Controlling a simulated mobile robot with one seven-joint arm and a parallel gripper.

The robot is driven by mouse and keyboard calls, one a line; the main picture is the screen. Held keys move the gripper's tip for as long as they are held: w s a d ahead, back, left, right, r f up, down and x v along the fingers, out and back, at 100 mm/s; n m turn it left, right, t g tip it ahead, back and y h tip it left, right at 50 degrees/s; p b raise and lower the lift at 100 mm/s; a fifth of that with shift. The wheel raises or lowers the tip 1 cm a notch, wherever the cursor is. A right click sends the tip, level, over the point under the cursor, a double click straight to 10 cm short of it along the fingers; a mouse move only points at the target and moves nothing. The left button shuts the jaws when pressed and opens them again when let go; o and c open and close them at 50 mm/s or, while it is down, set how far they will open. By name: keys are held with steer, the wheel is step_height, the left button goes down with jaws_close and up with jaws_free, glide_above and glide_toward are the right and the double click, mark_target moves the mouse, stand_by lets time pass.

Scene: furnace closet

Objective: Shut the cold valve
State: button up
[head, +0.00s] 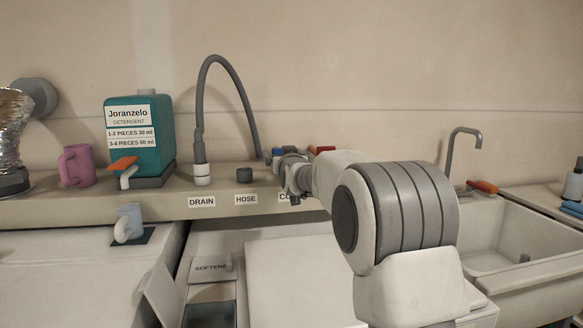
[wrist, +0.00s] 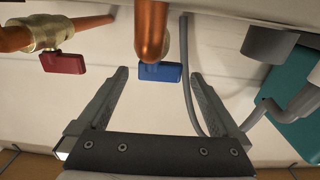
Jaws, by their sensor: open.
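The cold valve's blue handle (wrist: 160,72) shows in the wrist view at the end of a copper pipe (wrist: 151,28). It lies between the tips of my open gripper (wrist: 158,76), with a gap on each side and no visible contact. In the head view my gripper (head: 292,170) is above the shelf's back edge, behind a label starting "CO" that my arm partly covers. A bit of blue (head: 277,152) shows just beyond it. The valve body is mostly hidden there.
A red valve handle (wrist: 62,64) on a brass body is left of the blue one in the wrist view. A grey hose (head: 212,75), a teal detergent container (head: 150,160) and a pink mug (head: 77,166) stand left of my gripper. A sink (head: 500,240) is at right.

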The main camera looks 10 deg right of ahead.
steer(key=s, duration=1.4)
steer(key=shift+s+p, duration=0.15)
steer(key=shift+p, duration=0.15)
steer(key=s+f+g, duration=0.4)
steer(key=s+f, duration=0.1)
steer(key=s, duration=0.7)
steer(key=s+f+g, duration=0.4)
steer(key=s+f, duration=0.1)
steer(key=s, duration=0.8)
steer(key=s+f+g, duration=0.4)
steer(key=s+f, duration=0.2)
steer(key=s, duration=0.6)
step_height(320, 180, up, 20)
steer(key=s+p, duration=0.1)
steer(key=p, duration=1.9)
steer(key=shift+s+d, duration=0.1)
